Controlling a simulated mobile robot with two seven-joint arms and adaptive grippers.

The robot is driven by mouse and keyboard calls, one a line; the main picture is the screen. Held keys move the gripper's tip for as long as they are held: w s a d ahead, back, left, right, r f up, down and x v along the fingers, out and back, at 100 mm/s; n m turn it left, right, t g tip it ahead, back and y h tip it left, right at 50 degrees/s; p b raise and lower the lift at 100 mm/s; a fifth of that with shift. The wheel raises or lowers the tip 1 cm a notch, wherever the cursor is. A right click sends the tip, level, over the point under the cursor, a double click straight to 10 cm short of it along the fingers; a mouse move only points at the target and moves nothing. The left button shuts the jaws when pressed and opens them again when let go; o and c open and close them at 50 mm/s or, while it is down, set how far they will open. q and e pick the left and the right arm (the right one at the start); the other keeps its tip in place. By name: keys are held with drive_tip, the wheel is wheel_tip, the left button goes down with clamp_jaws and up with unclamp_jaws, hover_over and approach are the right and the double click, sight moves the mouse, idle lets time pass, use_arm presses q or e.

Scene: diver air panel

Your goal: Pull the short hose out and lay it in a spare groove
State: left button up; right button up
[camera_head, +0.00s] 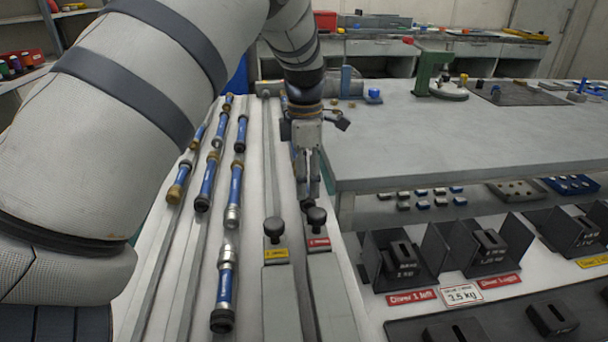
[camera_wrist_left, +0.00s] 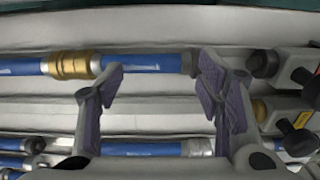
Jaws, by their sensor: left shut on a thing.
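My left gripper (camera_head: 308,192) reaches down over the groove with the red-labelled block (camera_head: 318,242). In the left wrist view its two fingers (camera_wrist_left: 160,78) stand well apart along a blue hose (camera_wrist_left: 145,63), one beside the brass coupling (camera_wrist_left: 70,65), the other by the hose's dark end (camera_wrist_left: 190,62). The gripper is shut on this hose. A dark port (camera_wrist_left: 263,63) faces that end; the finger hides part of the gap, so I cannot tell how far apart they are. The yellow-labelled groove (camera_head: 269,170) beside it looks empty. My right gripper is out of view.
Several blue hoses (camera_head: 235,187) lie in the grooves to the left. Black knobs (camera_head: 274,228) stand on the near blocks. A grey bench (camera_head: 450,140) edges the panel on the right, with black weights (camera_head: 405,255) below it. My left arm covers the left side.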

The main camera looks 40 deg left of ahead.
use_arm(q)
drive_tip(key=shift+o, duration=1.1)
drive_tip(key=shift+w+a+f, duration=0.15)
drive_tip(key=shift+a+f, duration=0.4)
drive_tip(key=shift+f, duration=0.1)
drive_tip(key=o, duration=1.4)
drive_tip(key=shift+f, duration=0.1)
drive_tip(key=o, duration=0.3)
drive_tip(key=shift+w+a+f, duration=0.2)
drive_tip(key=shift+w, duration=0.1)
drive_tip(key=shift+s+d+r, duration=0.15)
drive_tip(key=shift+r, duration=0.15)
wheel_tip(320, 180, up, 12)
drive_tip(key=shift+r, duration=0.15)
